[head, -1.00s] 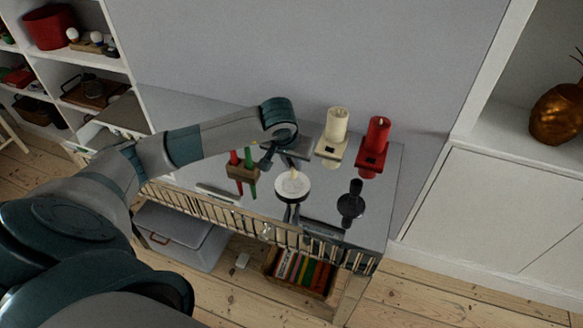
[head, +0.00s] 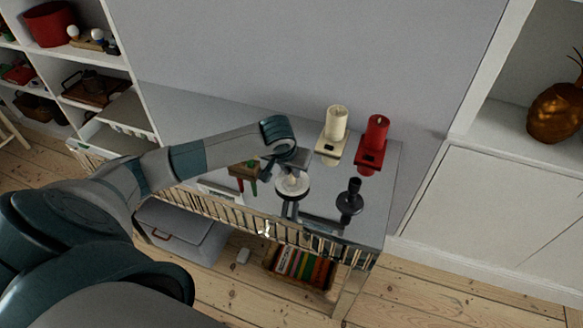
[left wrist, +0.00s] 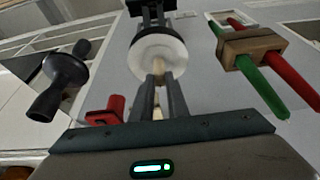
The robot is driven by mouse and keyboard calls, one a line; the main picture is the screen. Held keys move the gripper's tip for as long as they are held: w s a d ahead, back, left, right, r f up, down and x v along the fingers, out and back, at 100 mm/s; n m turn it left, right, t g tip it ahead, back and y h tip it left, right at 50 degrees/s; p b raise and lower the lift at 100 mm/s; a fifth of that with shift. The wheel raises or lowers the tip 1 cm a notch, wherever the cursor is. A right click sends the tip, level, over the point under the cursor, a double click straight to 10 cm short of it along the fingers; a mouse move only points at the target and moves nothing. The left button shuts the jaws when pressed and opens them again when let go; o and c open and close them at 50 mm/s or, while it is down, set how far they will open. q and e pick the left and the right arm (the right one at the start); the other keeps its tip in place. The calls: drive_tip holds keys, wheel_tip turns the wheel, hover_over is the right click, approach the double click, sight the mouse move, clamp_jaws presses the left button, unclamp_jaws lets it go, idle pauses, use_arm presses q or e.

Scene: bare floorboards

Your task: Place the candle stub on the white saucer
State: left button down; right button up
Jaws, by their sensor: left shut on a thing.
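The white saucer (head: 303,192) is a round disc near the front of the grey tabletop, and it also shows in the left wrist view (left wrist: 141,60). My left gripper (head: 291,171) is over it, coming from above and behind. In the left wrist view the two fingers (left wrist: 159,85) are shut on the small cream candle stub (left wrist: 158,68), partly hidden between them. In the head view the stub (head: 292,179) appears over the middle of the saucer. I cannot tell whether its base touches the saucer. My right gripper is not in view.
A wooden block with red and green tapers (head: 243,171) stands left of the saucer. A black candlestick (head: 350,199) stands to its right. A cream pillar candle (head: 337,122) and a red candle (head: 376,131) on holders stand behind. The tabletop's front edge is close.

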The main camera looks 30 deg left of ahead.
use_arm(q)
drive_tip(key=shift+f+b, duration=0.2)
drive_tip(key=shift+b, duration=0.1)
drive_tip(key=c, duration=1.7)
unclamp_jaws()
drive_tip(key=shift+r+p, duration=0.3)
drive_tip(key=shift+s+r, duration=0.1)
drive_tip(key=shift+r, duration=0.25)
drive_tip(key=shift+b+v, duration=1.6)
drive_tip(key=shift+v, duration=3.95)
